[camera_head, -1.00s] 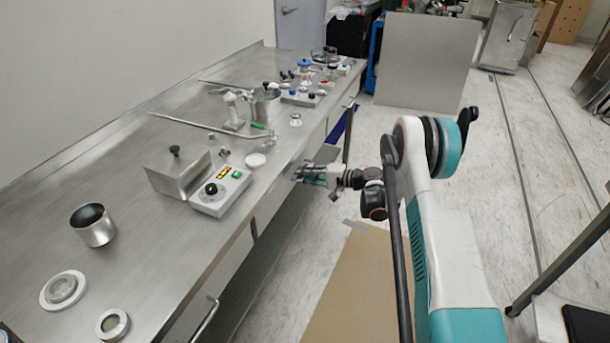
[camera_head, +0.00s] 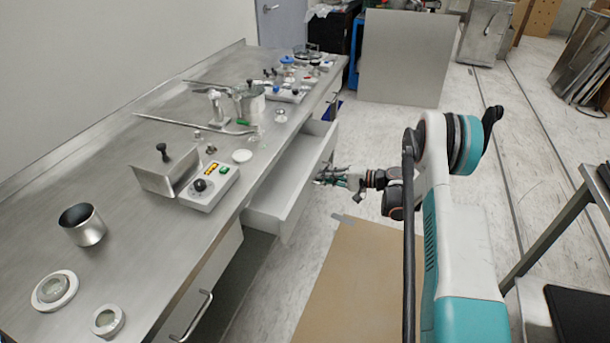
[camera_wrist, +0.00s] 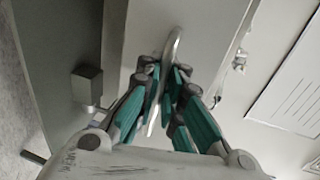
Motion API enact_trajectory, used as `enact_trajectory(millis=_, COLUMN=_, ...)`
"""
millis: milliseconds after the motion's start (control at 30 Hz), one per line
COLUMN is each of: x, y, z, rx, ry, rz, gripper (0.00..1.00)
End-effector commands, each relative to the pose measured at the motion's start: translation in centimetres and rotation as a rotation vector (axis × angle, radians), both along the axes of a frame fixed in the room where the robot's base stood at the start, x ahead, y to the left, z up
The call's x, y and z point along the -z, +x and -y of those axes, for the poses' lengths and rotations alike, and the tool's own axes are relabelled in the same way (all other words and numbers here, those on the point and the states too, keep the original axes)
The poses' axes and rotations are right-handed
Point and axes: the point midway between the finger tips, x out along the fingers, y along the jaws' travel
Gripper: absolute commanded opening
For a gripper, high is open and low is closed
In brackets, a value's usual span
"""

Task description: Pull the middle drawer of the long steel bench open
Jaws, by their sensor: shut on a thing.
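The long steel bench (camera_head: 130,210) runs along the wall on the left in the head view. Its middle drawer (camera_head: 296,198) is pulled part way out, and its pale inside shows as empty where visible. My gripper (camera_head: 326,178) is at the drawer's front. In the wrist view my gripper (camera_wrist: 168,88) has its teal fingers on both sides of the drawer's bar handle (camera_wrist: 171,45), shut on it. The handle is mostly hidden behind the fingers in the head view.
A control box (camera_head: 208,187), a steel cup (camera_head: 83,225) and lab items stand on the bench top. Another drawer handle (camera_head: 192,316) is at the near end.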

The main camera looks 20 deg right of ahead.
Motion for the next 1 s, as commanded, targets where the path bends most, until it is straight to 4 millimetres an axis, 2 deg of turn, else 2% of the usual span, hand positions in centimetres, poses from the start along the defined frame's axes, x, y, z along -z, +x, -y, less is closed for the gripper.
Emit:
enact_trajectory(millis=33, x=0.0, y=-0.7, z=1.4, rx=0.004, ry=0.001, rz=0.0, gripper=0.0)
enact_trajectory(millis=200, x=-0.1, y=-3.3, z=5.2, rx=0.004, ry=0.0, rz=0.001, gripper=0.0)
enact_trajectory(millis=500, x=-0.1, y=-7.2, z=10.5, rx=0.003, ry=0.001, rz=0.002, gripper=0.0)
enact_trajectory(millis=700, x=-0.1, y=-8.7, z=12.5, rx=0.001, ry=0.001, rz=0.001, gripper=0.0)
enact_trajectory(millis=1000, x=-0.1, y=-9.4, z=13.4, rx=0.0, ry=0.002, rz=0.001, gripper=0.0)
